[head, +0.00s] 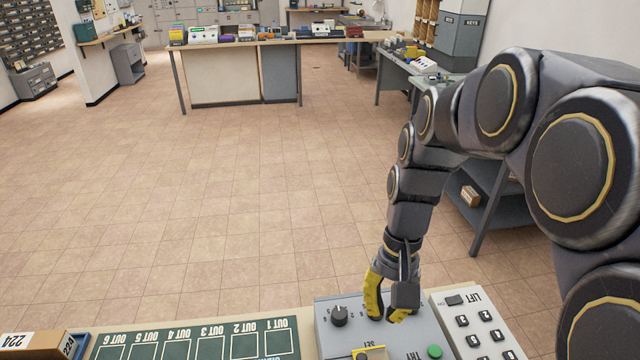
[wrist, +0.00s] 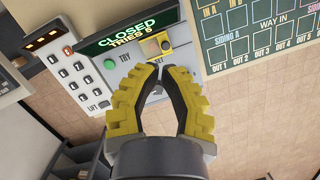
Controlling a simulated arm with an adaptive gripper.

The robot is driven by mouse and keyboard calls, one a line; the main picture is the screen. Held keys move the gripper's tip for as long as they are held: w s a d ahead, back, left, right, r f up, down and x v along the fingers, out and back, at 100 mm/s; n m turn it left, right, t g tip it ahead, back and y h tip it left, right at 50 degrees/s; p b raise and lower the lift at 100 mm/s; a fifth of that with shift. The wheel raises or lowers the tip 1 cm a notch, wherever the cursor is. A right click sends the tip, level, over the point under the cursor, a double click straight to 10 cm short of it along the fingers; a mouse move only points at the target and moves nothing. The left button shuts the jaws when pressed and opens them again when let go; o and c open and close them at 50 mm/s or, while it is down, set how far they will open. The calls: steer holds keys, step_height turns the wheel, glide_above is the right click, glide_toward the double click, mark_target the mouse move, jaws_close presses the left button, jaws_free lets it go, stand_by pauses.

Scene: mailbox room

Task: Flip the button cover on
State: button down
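A grey control panel (head: 340,309) lies at the bottom of the head view, with a dark knob (head: 339,316), a green button (head: 435,351) marked TRY and a SET label. A small yellow part (head: 376,352), seemingly the button cover, is cut off by the bottom edge; it also shows whole in the wrist view (wrist: 166,46), just beyond my fingertips. I cannot tell if it is up or down. My gripper (head: 386,319) has yellow-padded fingers pointing at the panel. The knob is partly hidden.
A white LIFT keypad (head: 478,325) adjoins the panel at right. A green OUT board (head: 200,340) lies at left, near a cardboard box (head: 35,346). A display (wrist: 128,35) reads CLOSED, TRIES 5. Open tiled floor lies beyond the counter.

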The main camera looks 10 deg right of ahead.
steer(key=w+d+f+m, duration=0.3)
steer(key=w+d+f, duration=0.2)
steer(key=w, duration=0.3)
steer(key=shift+d+f+m+y, duration=0.2)
steer(key=shift+d+m+y, duration=0.2)
steer(key=shift+d, duration=0.05)
glide_toward(368, 356)
steer(key=f, duration=0.1)
steer(key=w+d+f, duration=0.1)
steer(key=f, duration=0.3)
steer(key=shift+w+d, duration=0.15)
steer(key=shift+d, duration=0.25)
steer(key=shift+s+a+f, duration=0.25)
steer(key=shift+s+a, duration=0.2)
steer(key=shift+a, duration=0.05)
steer(key=shift+s+a+f, duration=0.25)
steer(key=shift+s+a, duration=0.25)
steer(key=shift+s+a+f, duration=0.15)
steer(key=shift+s+a, duration=0.2)
steer(key=shift+a, duration=0.15)
